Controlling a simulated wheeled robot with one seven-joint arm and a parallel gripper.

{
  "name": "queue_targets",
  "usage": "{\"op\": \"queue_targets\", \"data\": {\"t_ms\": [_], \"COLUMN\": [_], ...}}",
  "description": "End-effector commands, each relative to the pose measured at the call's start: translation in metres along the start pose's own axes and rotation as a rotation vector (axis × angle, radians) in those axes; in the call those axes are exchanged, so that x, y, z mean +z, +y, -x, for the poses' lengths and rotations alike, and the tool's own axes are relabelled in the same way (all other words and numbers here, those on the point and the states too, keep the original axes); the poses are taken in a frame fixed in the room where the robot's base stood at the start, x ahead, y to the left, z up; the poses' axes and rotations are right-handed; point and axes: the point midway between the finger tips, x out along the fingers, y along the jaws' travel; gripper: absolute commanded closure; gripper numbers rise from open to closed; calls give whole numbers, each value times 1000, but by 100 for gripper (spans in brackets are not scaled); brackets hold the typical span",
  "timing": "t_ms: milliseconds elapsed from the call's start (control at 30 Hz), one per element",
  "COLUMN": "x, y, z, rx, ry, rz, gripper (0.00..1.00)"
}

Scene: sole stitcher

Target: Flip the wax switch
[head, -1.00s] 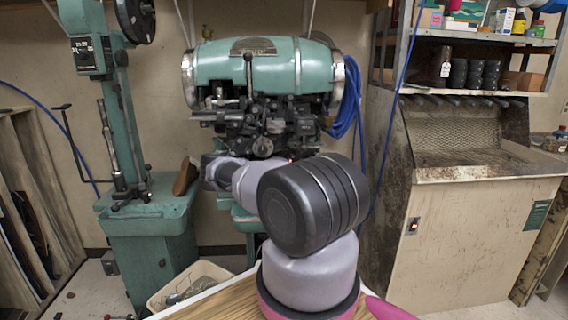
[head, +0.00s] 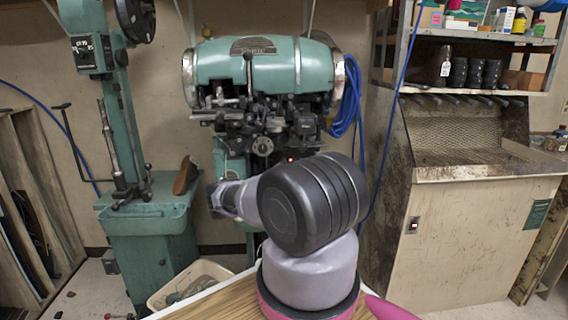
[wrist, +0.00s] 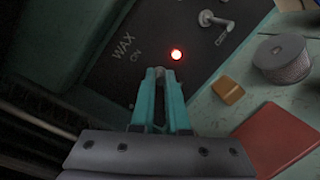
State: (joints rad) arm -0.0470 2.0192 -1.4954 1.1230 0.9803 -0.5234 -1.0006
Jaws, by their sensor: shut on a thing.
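The wax switch is on a dark panel (wrist: 200,72) marked "WAX" and "ON" in the wrist view. My gripper (wrist: 160,73) reaches that panel with its two teal fingers close together. A small grey piece shows between the fingertips, which I take to be the wax switch; the fingers hide most of it. A red light (wrist: 176,54) glows just right of the fingertips, and a red light also shows on the green stitcher (head: 291,159) in the head view. There my wrist is low in front of the machine, and the fingertips cannot be made out.
In the wrist view a grey lever (wrist: 215,24) sticks out of the panel, up and right of my fingers. A grey spool (wrist: 281,60), an orange block (wrist: 228,90) and a red piece (wrist: 272,141) lie on the surface at right.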

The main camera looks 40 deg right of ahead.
Motion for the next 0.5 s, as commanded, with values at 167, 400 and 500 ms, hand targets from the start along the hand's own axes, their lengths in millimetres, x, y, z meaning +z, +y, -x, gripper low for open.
{"op": "queue_targets", "data": {"t_ms": [167, 400, 500], "x": [0, 0, 0], "y": [-1, -1, -1], "z": [0, 0, 0], "rx": [31, 37, 36], "ry": [-23, -28, -28], "rz": [-9, -11, -11], "gripper": [100, 100, 100]}}
